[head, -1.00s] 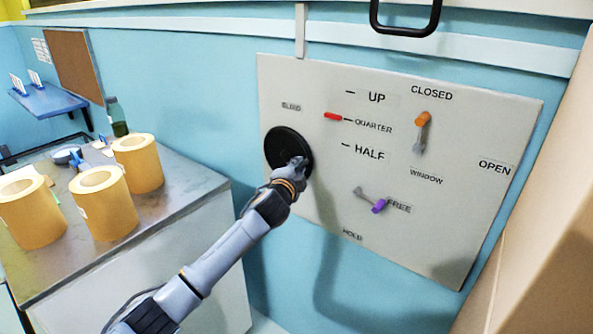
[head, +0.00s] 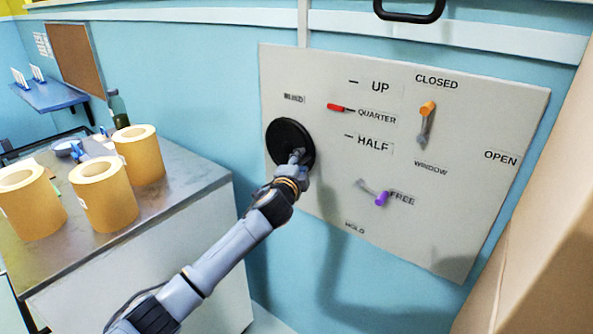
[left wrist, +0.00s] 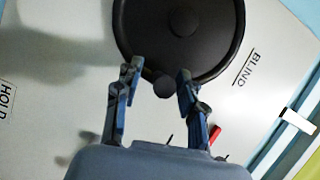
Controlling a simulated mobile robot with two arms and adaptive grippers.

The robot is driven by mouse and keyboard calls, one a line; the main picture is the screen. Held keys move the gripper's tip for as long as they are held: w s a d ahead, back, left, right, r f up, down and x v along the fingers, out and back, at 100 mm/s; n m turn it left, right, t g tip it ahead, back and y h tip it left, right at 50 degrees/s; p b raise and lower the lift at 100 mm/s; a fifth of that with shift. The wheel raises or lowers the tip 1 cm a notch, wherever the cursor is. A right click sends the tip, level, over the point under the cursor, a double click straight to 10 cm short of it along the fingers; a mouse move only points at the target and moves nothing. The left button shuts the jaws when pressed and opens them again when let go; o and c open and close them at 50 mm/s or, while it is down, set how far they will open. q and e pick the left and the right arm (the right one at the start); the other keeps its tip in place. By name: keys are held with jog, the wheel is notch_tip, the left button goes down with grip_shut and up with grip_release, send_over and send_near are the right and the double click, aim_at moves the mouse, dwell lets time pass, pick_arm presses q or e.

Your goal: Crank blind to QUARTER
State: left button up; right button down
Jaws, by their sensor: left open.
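The grey panel (head: 440,225) on the blue wall carries the black round blind crank (head: 280,140) at its left. The crank's small knob (left wrist: 163,87) shows in the left wrist view between my left gripper's (left wrist: 155,82) open fingers, near the disc's rim. In the head view my left gripper (head: 296,160) covers the disc's lower right part. The red pointer (head: 337,107) stands at the QUARTER mark (head: 376,117), between UP and HALF. My right gripper is not in view.
The panel also has an orange-knobbed lever (head: 427,108) by CLOSED and a purple-knobbed lever (head: 381,199) by FREE. A counter (head: 150,215) with several kraft rolls (head: 103,195) stands at the left. A tan surface (head: 540,230) rises at the right.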

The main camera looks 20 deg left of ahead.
pick_arm(q)
jog(key=s, duration=1.1)
jog(key=shift+s+d+r, duration=0.25)
jog(key=shift+s+r, duration=0.1)
jog(key=shift+r, duration=0.05)
jog(key=s+a+f+n+g, duration=0.2)
jog(key=s+f+g, duration=0.1)
jog(key=f, duration=1.4)
jog(key=s+a+f+n+g, duration=0.2)
jog(key=s+f+n+g, duration=0.1)
jog(key=f, duration=1.3)
jog(key=s+f+n+g, duration=0.3)
jog(key=s+f+g, duration=0.1)
jog(key=s+f, duration=1.4)
jog(key=s+f+n+g, duration=0.1)
jog(key=s+f, duration=0.4)
jog(key=s, duration=0.6)
jog(key=s+d+f+n+g, duration=0.1)
jog(key=s+f+n+g, duration=0.1)
jog(key=s+f, duration=0.4)
jog(key=s+d+f+n+g, duration=0.1)
jog(key=s+f, duration=0.4)
jog(key=s, duration=1.2)
jog(key=shift+f+n+g+h, duration=0.3)
jog(key=shift+n+g, duration=0.2)
jog(key=shift+g, duration=0.6)
